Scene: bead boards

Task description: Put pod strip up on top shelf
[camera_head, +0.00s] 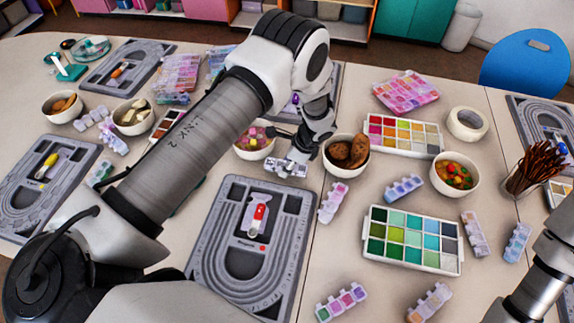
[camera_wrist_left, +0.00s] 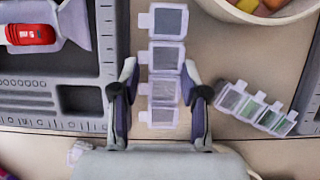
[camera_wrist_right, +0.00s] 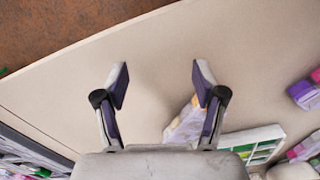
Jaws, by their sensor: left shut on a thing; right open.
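A clear pod strip with grey lids (camera_wrist_left: 165,52) lies between the fingers of my left gripper (camera_wrist_left: 158,105), which is shut on it. In the head view the same strip (camera_head: 286,168) shows just below my left gripper (camera_head: 303,150), over the table between two bowls. My right gripper (camera_wrist_right: 160,82) is open and empty above bare table. Another pod strip (camera_wrist_right: 183,122) lies partly behind its right finger. In the head view only part of my right arm shows at the lower right. Shelves (camera_head: 335,28) stand behind the table; which one is the top shelf I cannot tell.
A grey bead board (camera_head: 210,245) lies in front of my left arm. A bowl of brown food (camera_head: 337,170) and a bowl of colourful pieces (camera_head: 455,190) stand to the right. Paint palettes (camera_head: 410,262) and several loose pod strips (camera_head: 332,202) crowd the right table.

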